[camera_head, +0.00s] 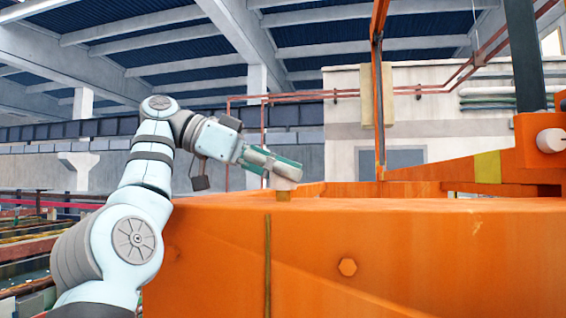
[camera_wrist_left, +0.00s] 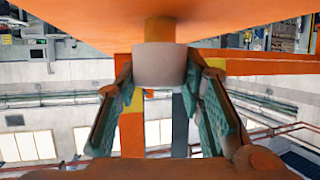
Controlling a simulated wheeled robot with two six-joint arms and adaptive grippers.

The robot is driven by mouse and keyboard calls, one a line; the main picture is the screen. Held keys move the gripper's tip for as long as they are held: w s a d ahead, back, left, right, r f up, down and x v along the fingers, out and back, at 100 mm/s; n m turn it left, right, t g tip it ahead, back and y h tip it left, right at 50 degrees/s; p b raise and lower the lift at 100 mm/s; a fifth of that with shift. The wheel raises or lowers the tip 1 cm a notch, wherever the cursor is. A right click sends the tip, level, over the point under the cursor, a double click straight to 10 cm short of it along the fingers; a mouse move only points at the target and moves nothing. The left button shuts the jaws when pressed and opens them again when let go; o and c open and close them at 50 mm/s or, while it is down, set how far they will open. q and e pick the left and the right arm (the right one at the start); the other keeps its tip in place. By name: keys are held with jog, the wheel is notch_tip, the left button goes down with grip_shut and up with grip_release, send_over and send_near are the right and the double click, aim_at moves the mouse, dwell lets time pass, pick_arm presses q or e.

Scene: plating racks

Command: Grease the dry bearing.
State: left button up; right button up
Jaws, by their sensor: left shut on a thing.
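My left gripper (camera_head: 274,163) reaches from the left over the top edge of a large orange machine body (camera_head: 400,250). It is shut on a pale round cap (camera_head: 285,184), with a finger on each side. The cap also shows between the fingertips (camera_wrist_left: 160,82) in the left wrist view. The cap sits on a short brownish stem (camera_head: 284,196) at the orange top edge. In the wrist view the stem (camera_wrist_left: 160,30) joins the cap to an orange surface. I cannot tell which part is the dry bearing, and no grease shows. My right gripper is not in view.
A pale cylinder (camera_head: 550,140) sticks out of an orange bracket at the right. An orange upright (camera_head: 379,90) and a dark post (camera_head: 524,60) rise behind the machine. Rack-like structures (camera_head: 30,240) stand at the lower left. Open air surrounds my left arm above the machine.

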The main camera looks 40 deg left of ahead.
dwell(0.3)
pick_arm(q)
jog(key=o, duration=1.2)
